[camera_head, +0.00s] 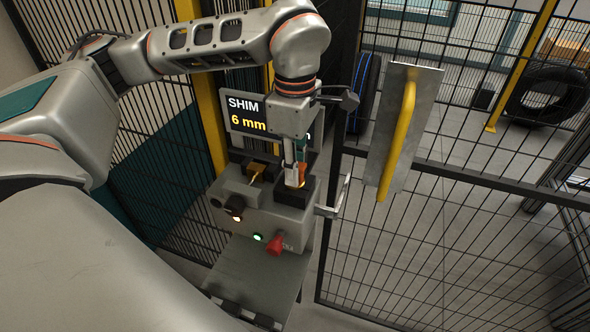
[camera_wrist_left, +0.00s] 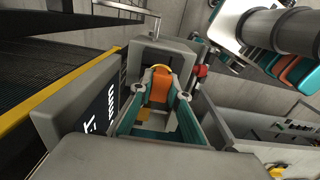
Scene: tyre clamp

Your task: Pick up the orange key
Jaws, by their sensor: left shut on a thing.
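The orange key (camera_head: 302,172) sits at the dark block on top of the grey console, at the console's right side. My left gripper (camera_head: 293,176) points down at it and is shut on it. In the left wrist view the orange key (camera_wrist_left: 160,88) shows between the two fingers of my left gripper (camera_wrist_left: 161,95). The key's lower end is hidden, so I cannot tell whether it is still seated in the block. My right gripper is in neither view.
A screen (camera_head: 246,115) behind reads "SHIM 6 mm". A mesh fence with a metal plate and yellow handle (camera_head: 397,140) stands right.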

